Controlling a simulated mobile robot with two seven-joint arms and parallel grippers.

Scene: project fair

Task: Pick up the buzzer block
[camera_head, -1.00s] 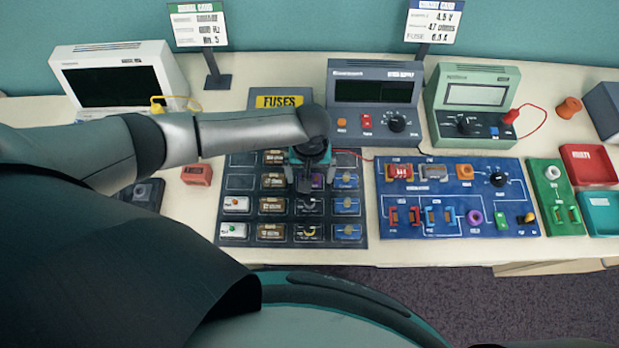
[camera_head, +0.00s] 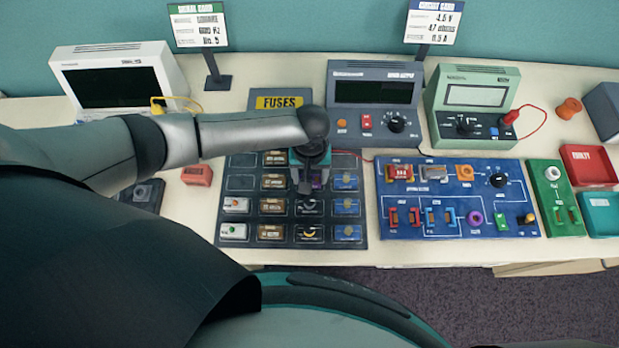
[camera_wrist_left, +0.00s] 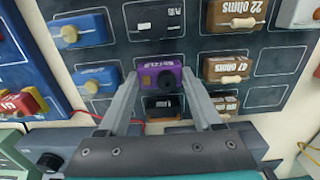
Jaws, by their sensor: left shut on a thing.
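The buzzer block is a small purple block (camera_wrist_left: 160,78) with a round black disc on its face, and its printed label is too blurred to read. In the left wrist view it sits between the two grey fingers of my left gripper (camera_wrist_left: 161,74), which is shut on it. In the head view my left gripper (camera_head: 306,186) points down over the dark parts tray (camera_head: 260,220), and a purple edge of the block (camera_head: 317,181) shows beside the fingers. I cannot tell whether the block is clear of the tray. My right gripper is not in view.
Brown resistor blocks (camera_head: 272,206) and blue blocks (camera_head: 347,206) flank the gripper closely in the tray. A blue circuit board (camera_head: 450,222) lies to the right. A dark power supply (camera_head: 375,103) and a FUSES sign (camera_head: 279,102) stand behind. A red lead runs near the tray.

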